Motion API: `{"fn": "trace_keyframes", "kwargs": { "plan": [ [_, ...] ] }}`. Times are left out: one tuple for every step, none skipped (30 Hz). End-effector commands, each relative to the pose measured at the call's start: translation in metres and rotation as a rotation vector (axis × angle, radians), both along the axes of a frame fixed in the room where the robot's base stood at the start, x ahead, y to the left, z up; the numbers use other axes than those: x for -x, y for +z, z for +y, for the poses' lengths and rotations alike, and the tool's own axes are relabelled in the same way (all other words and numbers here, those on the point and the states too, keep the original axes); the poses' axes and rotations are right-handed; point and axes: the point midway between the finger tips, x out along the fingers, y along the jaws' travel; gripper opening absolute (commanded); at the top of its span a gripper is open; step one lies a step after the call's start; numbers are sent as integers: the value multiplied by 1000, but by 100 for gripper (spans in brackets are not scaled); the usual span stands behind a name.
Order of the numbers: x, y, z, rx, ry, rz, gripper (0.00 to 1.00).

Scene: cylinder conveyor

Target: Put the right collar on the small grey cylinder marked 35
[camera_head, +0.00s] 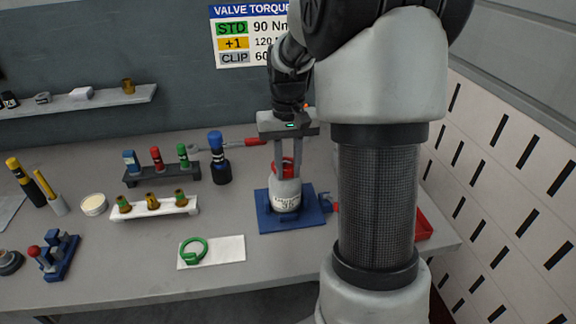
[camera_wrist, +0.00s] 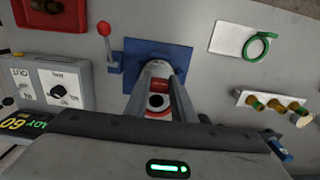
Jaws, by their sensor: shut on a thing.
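The small grey cylinder (camera_head: 286,197) stands upright in a blue holder (camera_head: 306,217); its marking is small but seems to end in 35. A red collar (camera_head: 284,170) is at the cylinder's top, between the fingers of my gripper (camera_head: 287,178). In the wrist view my gripper (camera_wrist: 160,82) is shut on the red collar (camera_wrist: 160,88), over the cylinder's top opening. I cannot tell whether the collar is fully seated. A green collar (camera_head: 195,251) lies on a white mat (camera_head: 232,250), also seen in the wrist view as a green ring (camera_wrist: 260,46).
Left of the holder are a white rack (camera_head: 154,207) with brass valves and a dark rack (camera_head: 163,175) with coloured-top pieces. A blue-topped black tool (camera_head: 218,160) stands near them. A red lever (camera_wrist: 104,30) stands beside the holder. A red tray (camera_head: 424,225) is at right.

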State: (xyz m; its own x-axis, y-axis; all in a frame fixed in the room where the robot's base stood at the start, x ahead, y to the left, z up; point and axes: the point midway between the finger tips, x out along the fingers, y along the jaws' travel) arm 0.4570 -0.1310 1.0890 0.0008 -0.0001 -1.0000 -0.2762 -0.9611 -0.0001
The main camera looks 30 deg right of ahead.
Motion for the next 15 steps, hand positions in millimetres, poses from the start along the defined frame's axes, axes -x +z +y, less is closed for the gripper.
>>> {"fn": "trace_keyframes", "kwargs": {
  "plan": [
    [0,-2,0,0,0,0,1],
    [0,-3,0,0,0,0,1],
    [0,-4,0,0,0,1,1],
    [0,-5,0,0,0,1,1],
    [0,-6,0,0,0,1,1],
    [0,-7,0,0,0,1,1],
    [0,-7,0,0,0,1,1],
    [0,-8,0,0,0,1,1],
    [0,-9,0,0,0,1,1],
    [0,-10,0,0,0,1,1],
    [0,-11,0,0,0,1,1],
    [0,-12,0,0,0,1,1],
    [0,-12,0,0,0,1,1],
    [0,-13,0,0,0,1,1],
    [0,-14,0,0,0,1,1]
  ]
}}
